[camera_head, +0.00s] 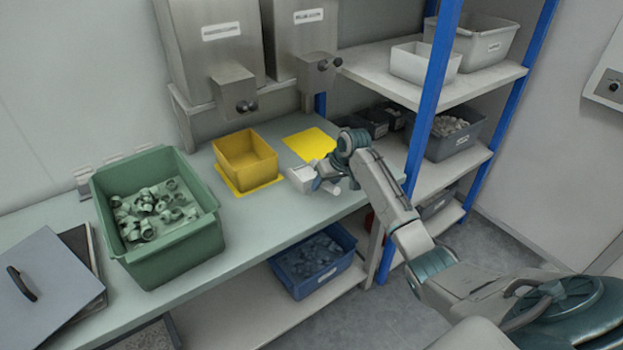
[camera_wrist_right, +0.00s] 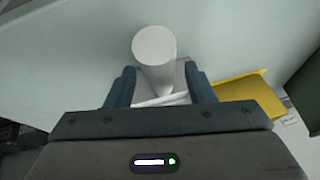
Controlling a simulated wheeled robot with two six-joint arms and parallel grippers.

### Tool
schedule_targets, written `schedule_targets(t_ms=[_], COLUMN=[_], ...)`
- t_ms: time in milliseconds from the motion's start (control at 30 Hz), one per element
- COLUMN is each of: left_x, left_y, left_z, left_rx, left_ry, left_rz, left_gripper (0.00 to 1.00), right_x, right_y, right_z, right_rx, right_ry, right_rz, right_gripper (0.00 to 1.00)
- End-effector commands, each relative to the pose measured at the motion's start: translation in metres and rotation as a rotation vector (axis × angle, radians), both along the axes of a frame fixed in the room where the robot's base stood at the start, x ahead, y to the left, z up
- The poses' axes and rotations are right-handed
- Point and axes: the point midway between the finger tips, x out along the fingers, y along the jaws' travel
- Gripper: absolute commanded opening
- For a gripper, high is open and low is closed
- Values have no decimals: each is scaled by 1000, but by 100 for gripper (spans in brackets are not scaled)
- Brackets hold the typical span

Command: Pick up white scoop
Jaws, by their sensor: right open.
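The white scoop (camera_head: 301,180) is on the grey-green bench top, near its front right part. In the right wrist view, its round white end (camera_wrist_right: 154,44) faces the camera, and paler flat parts show lower down between the fingers. My right gripper (camera_head: 322,182) is low over the bench, right at the scoop and partly covering it. In the wrist view its two blue-grey fingers (camera_wrist_right: 160,76) are open, one on each side of the scoop. I cannot tell whether they touch it. My left gripper is not in view.
A yellow bin (camera_head: 222,150) stands behind the scoop beside an empty yellow mat (camera_head: 300,143). A green crate (camera_head: 200,242) of fittings stands left. Steel dispensers (camera_head: 213,45) are at the back. A blue shelf post (camera_head: 431,90) is close to my right arm.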

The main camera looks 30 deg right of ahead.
Motion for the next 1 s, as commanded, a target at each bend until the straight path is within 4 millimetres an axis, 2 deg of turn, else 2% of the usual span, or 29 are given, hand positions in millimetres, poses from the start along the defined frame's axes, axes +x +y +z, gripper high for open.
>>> schedule_targets(t_ms=[233,467,767,1000], left_x=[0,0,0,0], left_y=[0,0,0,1], left_z=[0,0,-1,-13], left_rx=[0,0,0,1], left_ry=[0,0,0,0], left_rz=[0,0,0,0], left_gripper=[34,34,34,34], right_x=[0,0,0,1], right_y=[0,0,0,0], right_z=[0,0,0,2], right_rx=[0,0,0,0], right_ry=[0,0,-1,-2], right_rz=[0,0,0,0], right_gripper=[47,2,0,0])
